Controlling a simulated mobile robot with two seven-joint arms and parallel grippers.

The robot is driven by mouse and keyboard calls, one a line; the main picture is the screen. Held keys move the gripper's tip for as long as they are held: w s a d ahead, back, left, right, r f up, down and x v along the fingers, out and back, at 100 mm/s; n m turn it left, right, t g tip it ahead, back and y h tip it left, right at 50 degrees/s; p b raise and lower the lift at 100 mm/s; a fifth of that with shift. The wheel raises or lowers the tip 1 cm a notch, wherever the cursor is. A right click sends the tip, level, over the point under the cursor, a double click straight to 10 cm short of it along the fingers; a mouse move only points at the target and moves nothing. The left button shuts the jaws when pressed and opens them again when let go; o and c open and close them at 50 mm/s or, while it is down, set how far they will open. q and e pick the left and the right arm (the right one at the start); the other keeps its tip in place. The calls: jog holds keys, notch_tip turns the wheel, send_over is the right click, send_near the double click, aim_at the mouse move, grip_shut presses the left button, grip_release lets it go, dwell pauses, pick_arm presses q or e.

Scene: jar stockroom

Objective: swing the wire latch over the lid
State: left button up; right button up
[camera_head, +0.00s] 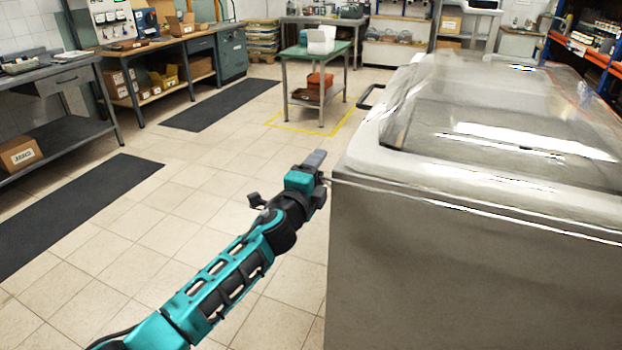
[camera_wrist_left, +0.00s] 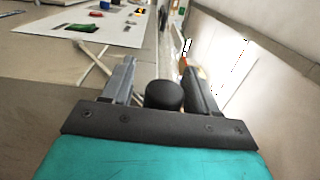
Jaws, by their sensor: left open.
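A large box-like body with grey sides (camera_head: 470,270) fills the right of the head view. A clear, glossy lid (camera_head: 500,110) lies over its top. A thin pale wire-like line (camera_head: 460,208) runs along its upper front edge. A dark loop (camera_head: 371,97) sticks out at its far left side; I cannot tell whether it is the latch. My left gripper (camera_head: 315,161) is just left of the body's near upper corner. In the left wrist view its fingers (camera_wrist_left: 160,75) are apart, with a black round part between them that I cannot identify. My right gripper is not seen.
A green-topped table (camera_head: 318,50) with a white box stands on the floor behind. Workbenches (camera_head: 160,42) line the left, with dark mats (camera_head: 225,105) before them. Shelves (camera_head: 585,58) stand at the far right.

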pick_arm(q)
jog(key=p+v, duration=0.1)
jog(key=v, duration=1.1)
jog(key=shift+s+a, duration=0.15)
jog(key=shift+s, duration=0.25)
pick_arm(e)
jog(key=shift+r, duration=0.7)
pick_arm(q)
jog(key=shift+c, duration=0.2)
